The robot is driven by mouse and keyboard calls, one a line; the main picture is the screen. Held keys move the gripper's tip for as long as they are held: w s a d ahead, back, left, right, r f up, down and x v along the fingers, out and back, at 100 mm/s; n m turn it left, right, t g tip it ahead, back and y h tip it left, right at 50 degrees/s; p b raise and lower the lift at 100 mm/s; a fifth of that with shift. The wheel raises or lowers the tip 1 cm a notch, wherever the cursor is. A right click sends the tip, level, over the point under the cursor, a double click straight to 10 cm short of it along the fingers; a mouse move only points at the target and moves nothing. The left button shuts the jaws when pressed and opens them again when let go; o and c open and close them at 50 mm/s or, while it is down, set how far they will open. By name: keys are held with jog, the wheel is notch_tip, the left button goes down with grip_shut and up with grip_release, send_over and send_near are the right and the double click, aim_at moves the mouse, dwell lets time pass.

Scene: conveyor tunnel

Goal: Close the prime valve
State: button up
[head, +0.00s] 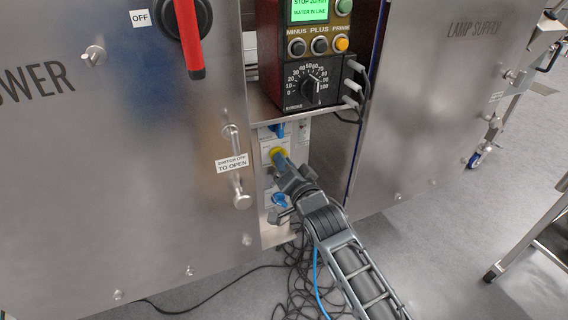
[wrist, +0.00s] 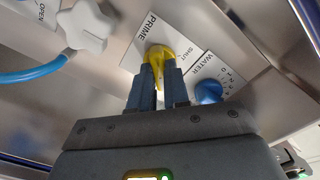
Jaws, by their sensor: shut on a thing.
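The prime valve is a yellow knob (wrist: 156,53) on a pale plate lettered PRIME and SHUT in the wrist view. It also shows as a yellow patch (head: 276,151) on the narrow panel in the head view. My gripper (wrist: 156,82) has its two blue fingers closed on the knob, one on each side. In the head view my gripper (head: 281,160) reaches the panel from the lower right. The fingers hide part of the knob, so its exact angle is hard to tell.
A blue WATER knob (wrist: 208,91) sits close to my right finger. A pale star-shaped knob (wrist: 85,25) with a blue hose is at upper left. Above the panel is a control box (head: 310,80); its green screen (head: 309,10) reads WATER IN LINE. Dark cables (head: 300,270) lie below.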

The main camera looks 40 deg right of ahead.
grip_shut()
jog(key=shift+n, duration=0.3)
jog(key=shift+n+p, duration=1.4)
jog(key=shift+n, duration=7.2)
jog(key=o, duration=0.6)
grip_release()
jog(key=shift+o, duration=0.2)
jog(key=shift+a, duration=0.1)
